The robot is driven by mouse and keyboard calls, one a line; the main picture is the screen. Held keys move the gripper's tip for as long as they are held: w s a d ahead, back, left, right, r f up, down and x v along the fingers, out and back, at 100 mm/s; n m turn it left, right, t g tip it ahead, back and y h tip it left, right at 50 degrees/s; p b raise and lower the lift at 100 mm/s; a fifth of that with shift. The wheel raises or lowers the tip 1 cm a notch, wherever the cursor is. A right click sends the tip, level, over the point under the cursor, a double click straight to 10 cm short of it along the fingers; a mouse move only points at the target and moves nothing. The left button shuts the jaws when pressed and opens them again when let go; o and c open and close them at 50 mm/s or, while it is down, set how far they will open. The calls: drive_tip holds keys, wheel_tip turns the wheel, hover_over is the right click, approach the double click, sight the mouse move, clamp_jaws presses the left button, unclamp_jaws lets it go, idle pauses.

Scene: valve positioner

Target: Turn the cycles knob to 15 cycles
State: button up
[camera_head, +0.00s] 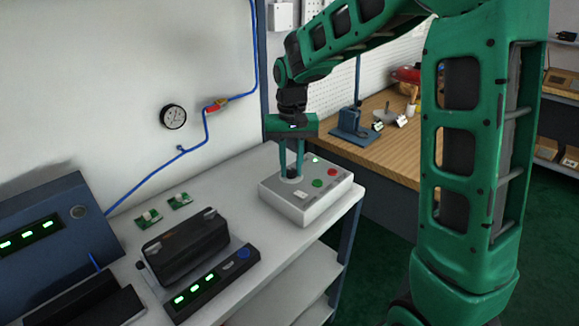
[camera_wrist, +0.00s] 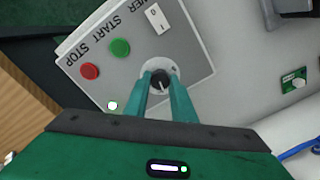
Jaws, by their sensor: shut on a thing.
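The cycles knob is a small black knob (camera_wrist: 160,80) with a pale pointer line, on the grey control box (camera_wrist: 199,52). In the head view the same box (camera_head: 314,207) stands on the white bench. My gripper (camera_head: 291,175) points down over the left part of the box. In the wrist view its two teal fingers (camera_wrist: 161,86) are on either side of the knob and shut on it. The fingers partly hide the knob and the dial around it, so I cannot read its setting.
The box also has a green START button (camera_wrist: 120,47), a red STOP button (camera_wrist: 89,71), a white power switch (camera_wrist: 157,18) and a lit lamp (camera_wrist: 112,106). A black device (camera_head: 185,248) and a panel with green displays (camera_head: 212,283) sit to the left on the bench.

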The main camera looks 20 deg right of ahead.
sight(291, 170)
drive_tip(key=shift+w+r+m, duration=0.15)
drive_tip(key=shift+w+m, duration=0.1)
drive_tip(key=shift+m, duration=1.05)
drive_tip(key=o, duration=0.8)
drive_tip(key=shift+o, duration=1.3)
drive_tip(key=shift+s, duration=0.1)
wheel_tip(291, 170, up, 11)
drive_tip(key=shift+f, duration=0.2)
